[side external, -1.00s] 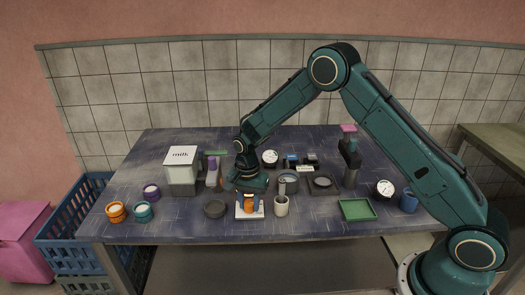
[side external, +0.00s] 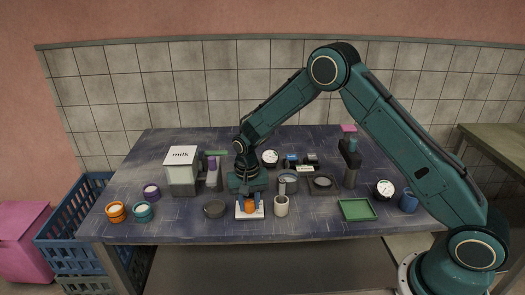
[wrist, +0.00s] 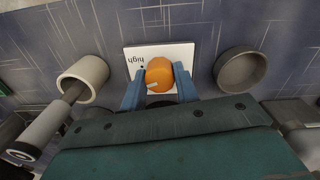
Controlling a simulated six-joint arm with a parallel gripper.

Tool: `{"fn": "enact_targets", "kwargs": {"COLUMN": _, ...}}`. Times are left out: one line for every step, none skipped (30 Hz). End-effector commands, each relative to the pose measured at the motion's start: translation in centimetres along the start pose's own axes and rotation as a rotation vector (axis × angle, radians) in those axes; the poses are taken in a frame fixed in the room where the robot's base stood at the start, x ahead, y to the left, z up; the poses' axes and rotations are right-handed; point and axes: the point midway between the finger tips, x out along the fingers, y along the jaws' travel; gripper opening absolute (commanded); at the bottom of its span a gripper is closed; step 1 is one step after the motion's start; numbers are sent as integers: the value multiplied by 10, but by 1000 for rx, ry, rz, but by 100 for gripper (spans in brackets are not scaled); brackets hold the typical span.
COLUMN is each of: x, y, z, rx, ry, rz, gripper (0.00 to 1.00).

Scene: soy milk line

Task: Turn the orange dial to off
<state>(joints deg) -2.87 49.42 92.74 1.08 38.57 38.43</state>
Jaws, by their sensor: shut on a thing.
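The orange dial (wrist: 159,72) sits on a white plate (wrist: 184,50) on the table, with the word "high" by one edge in the wrist view. It also shows in the side view (side external: 250,206), low at the table's front. A pale pointer mark shows on the dial's face. My gripper (wrist: 158,84) has its two blue fingers on either side of the dial, shut on it. In the side view my gripper (side external: 250,203) points down over the plate. Any other lettering on the plate is hidden or too small to read.
A dark grey bowl (wrist: 240,70) stands close on one side of the plate, and a pale cup (wrist: 88,76) with a handled tool stands close on the other. The milk dispenser (side external: 181,165) stands behind left. A green tray (side external: 357,209) lies to the right.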

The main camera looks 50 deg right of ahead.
Motion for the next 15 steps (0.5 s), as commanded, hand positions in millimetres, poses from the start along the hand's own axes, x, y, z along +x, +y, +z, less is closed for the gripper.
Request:
{"fn": "enact_targets", "kwargs": {"x": 0, "y": 0, "z": 0, "rx": -42, "ry": 2, "rz": 1, "gripper": 8}}
{"fn": "enact_targets", "kwargs": {"x": 0, "y": 0, "z": 0, "rx": -71, "ry": 3, "rz": 1, "gripper": 8}}
{"fn": "enact_targets", "kwargs": {"x": 0, "y": 0, "z": 0, "rx": -108, "ry": 3, "rz": 1, "gripper": 8}}
{"fn": "enact_targets", "kwargs": {"x": 0, "y": 0, "z": 0, "rx": -137, "ry": 4, "rz": 1, "gripper": 8}}
{"fn": "enact_targets", "kwargs": {"x": 0, "y": 0, "z": 0, "rx": -166, "ry": 4, "rz": 1, "gripper": 8}}
{"fn": "enact_targets", "kwargs": {"x": 0, "y": 0, "z": 0, "rx": -203, "ry": 5, "rz": 1, "gripper": 8}}
{"fn": "enact_targets", "kwargs": {"x": 0, "y": 0, "z": 0, "rx": -232, "ry": 6, "rz": 1, "gripper": 8}}
{"fn": "enact_targets", "kwargs": {"x": 0, "y": 0, "z": 0, "rx": -260, "ry": 6, "rz": 1, "gripper": 8}}
{"fn": "enact_targets", "kwargs": {"x": 0, "y": 0, "z": 0, "rx": -298, "ry": 7, "rz": 1, "gripper": 8}}
{"fn": "enact_targets", "kwargs": {"x": 0, "y": 0, "z": 0, "rx": -327, "ry": 8, "rz": 1, "gripper": 8}}
{"fn": "enact_targets", "kwargs": {"x": 0, "y": 0, "z": 0, "rx": -355, "ry": 8, "rz": 1, "gripper": 8}}
{"fn": "enact_targets", "kwargs": {"x": 0, "y": 0, "z": 0, "rx": -393, "ry": 9, "rz": 1, "gripper": 8}}
{"fn": "enact_targets", "kwargs": {"x": 0, "y": 0, "z": 0, "rx": -421, "ry": 10, "rz": 1, "gripper": 8}}
{"fn": "enact_targets", "kwargs": {"x": 0, "y": 0, "z": 0, "rx": -450, "ry": 11, "rz": 1, "gripper": 8}}
{"fn": "enact_targets", "kwargs": {"x": 0, "y": 0, "z": 0, "rx": -488, "ry": 12, "rz": 1, "gripper": 8}}
